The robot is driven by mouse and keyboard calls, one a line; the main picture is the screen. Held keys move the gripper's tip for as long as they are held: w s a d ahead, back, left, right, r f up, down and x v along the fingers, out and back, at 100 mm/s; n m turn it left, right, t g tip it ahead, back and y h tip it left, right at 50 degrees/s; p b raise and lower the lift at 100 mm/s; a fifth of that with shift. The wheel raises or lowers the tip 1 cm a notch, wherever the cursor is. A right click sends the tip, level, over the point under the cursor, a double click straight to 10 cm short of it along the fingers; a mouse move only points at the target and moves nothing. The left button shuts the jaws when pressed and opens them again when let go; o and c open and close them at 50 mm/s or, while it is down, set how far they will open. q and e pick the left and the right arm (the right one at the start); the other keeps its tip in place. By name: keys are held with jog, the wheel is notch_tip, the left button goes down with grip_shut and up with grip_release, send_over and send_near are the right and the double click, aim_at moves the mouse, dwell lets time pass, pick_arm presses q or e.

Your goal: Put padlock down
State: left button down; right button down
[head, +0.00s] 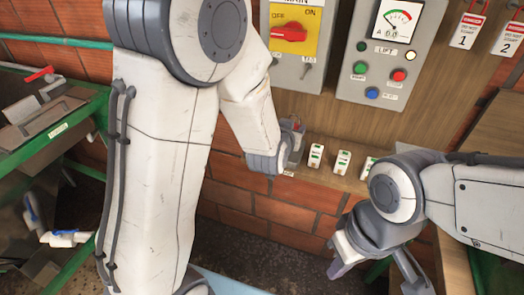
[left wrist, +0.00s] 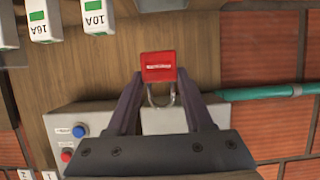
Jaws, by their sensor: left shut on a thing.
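In the left wrist view a red padlock (left wrist: 158,66) with a white label and a metal shackle sits between the fingertips of my left gripper (left wrist: 157,82). The gripper is shut on it, with the shackle between the fingers. In the head view my left gripper (head: 293,145) is at the left end of the narrow wooden shelf (head: 318,178), left of the breakers. My right gripper (head: 342,258) hangs lower right, pointing down, apart from the shelf. Its finger gap is not clear.
Several white-and-green breakers (head: 343,161) stand on the shelf right of my left gripper. A switch box (head: 292,45) with a red knob and a button panel (head: 390,60) are above. Numbered tags (head: 467,30) hang at upper right. A green-framed machine (head: 45,130) is at left.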

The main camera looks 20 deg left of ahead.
pick_arm(q)
jog(key=w+a+f, duration=0.1)
jog(key=a+f, duration=0.1)
jog(key=a, duration=0.1)
jog(key=w+a+f+p, duration=0.1)
jog(key=a+f, duration=0.1)
jog(key=a, duration=0.2)
jog(key=a+f+p, duration=0.1)
jog(key=a+f, duration=0.1)
jog(key=a, duration=0.1)
jog(key=shift+w+a+f, duration=0.15)
jog(key=shift+w+a, duration=0.1)
jog(key=shift+w, duration=0.15)
jog(key=shift+a+f+p, duration=0.1)
jog(key=shift+f+p, duration=0.05)
jog(key=shift+p, duration=0.15)
notch_tip(320, 180, down, 4)
jog(key=shift+r+p, duration=0.15)
jog(key=shift+p, duration=0.35)
jog(key=shift+f+b, duration=0.35)
jog(key=shift+f, duration=0.1)
jog(key=shift+c, duration=1.4)
grip_release()
jog(key=shift+r, duration=0.1)
